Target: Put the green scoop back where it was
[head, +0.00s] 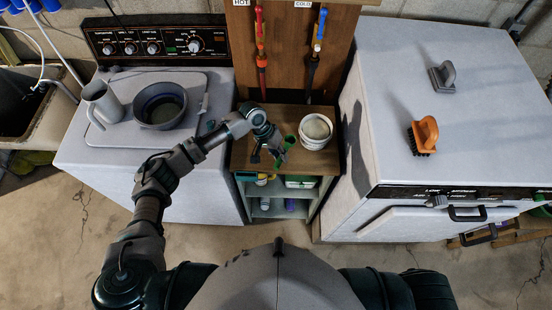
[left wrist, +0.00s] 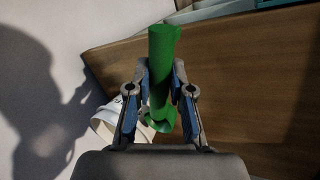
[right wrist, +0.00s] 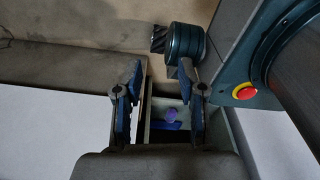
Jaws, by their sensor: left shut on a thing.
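The green scoop (head: 289,141) is held by my left gripper (head: 270,152), above the brown top of the small cabinet (head: 262,117) between the two machines. In the left wrist view the scoop (left wrist: 162,70) stands lengthwise between the two blue-padded fingers of the left gripper (left wrist: 160,88), which are shut on it. A white tub (head: 316,130) with pale contents stands on the cabinet top, just right of the scoop. It shows partly behind the left finger in the left wrist view (left wrist: 104,128). My right gripper (right wrist: 161,85) is open and empty in the right wrist view.
A grey pot (head: 160,106) and a grey pitcher (head: 101,101) stand on the left machine. An orange brush (head: 424,135) and a grey-handled one (head: 442,76) lie on the right machine. Red and blue valves (head: 319,30) are on the wooden panel behind.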

